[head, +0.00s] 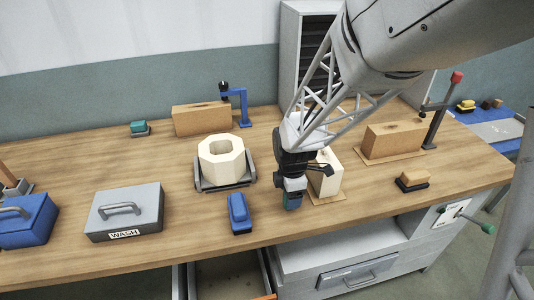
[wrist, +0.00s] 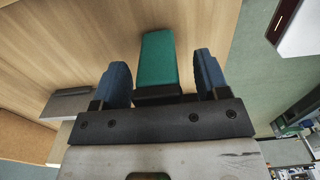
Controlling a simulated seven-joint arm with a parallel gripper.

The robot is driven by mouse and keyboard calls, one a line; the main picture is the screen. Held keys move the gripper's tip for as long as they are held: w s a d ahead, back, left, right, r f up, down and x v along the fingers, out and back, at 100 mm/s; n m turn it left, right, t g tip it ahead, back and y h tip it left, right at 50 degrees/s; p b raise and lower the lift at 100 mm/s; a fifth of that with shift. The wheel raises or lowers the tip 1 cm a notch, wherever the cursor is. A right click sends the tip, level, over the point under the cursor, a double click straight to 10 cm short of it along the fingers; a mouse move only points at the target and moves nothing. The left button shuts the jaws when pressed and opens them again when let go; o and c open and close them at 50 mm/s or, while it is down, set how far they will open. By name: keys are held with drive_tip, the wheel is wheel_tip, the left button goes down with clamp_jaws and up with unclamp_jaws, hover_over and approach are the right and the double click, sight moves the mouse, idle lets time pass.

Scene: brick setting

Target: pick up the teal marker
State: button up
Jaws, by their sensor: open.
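The teal marker (wrist: 157,62), a teal block with a dark end, lies between the two blue fingers of my gripper (wrist: 160,75) in the wrist view. Gaps show on both sides of it, so the fingers are open and do not appear to touch it. In the head view my gripper (head: 291,192) is low over the front of the bench, right of a blue block (head: 240,213). There the fingers and wrist mostly hide the marker, and only a small teal patch shows at the fingertips.
A pale block (head: 327,176) stands close right of my gripper. A cream octagonal ring (head: 222,160) sits in a dark holder to the left. A grey WASH box (head: 125,213) is farther left. A smaller teal-topped item (head: 138,127) is at the back. An open drawer (head: 230,278) is below the front edge.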

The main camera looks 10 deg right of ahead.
drive_tip(key=shift+c, duration=0.5)
drive_tip(key=c, duration=0.9)
drive_tip(key=shift+r, duration=0.1)
drive_tip(key=shift+r, duration=0.8)
wheel_tip(320, 180, up, 2)
drive_tip(key=shift+r, duration=0.1)
drive_tip(key=s, duration=1)
drive_tip(key=s+r, duration=0.1)
drive_tip(key=s, duration=0.5)
drive_tip(key=shift+a, duration=0.35)
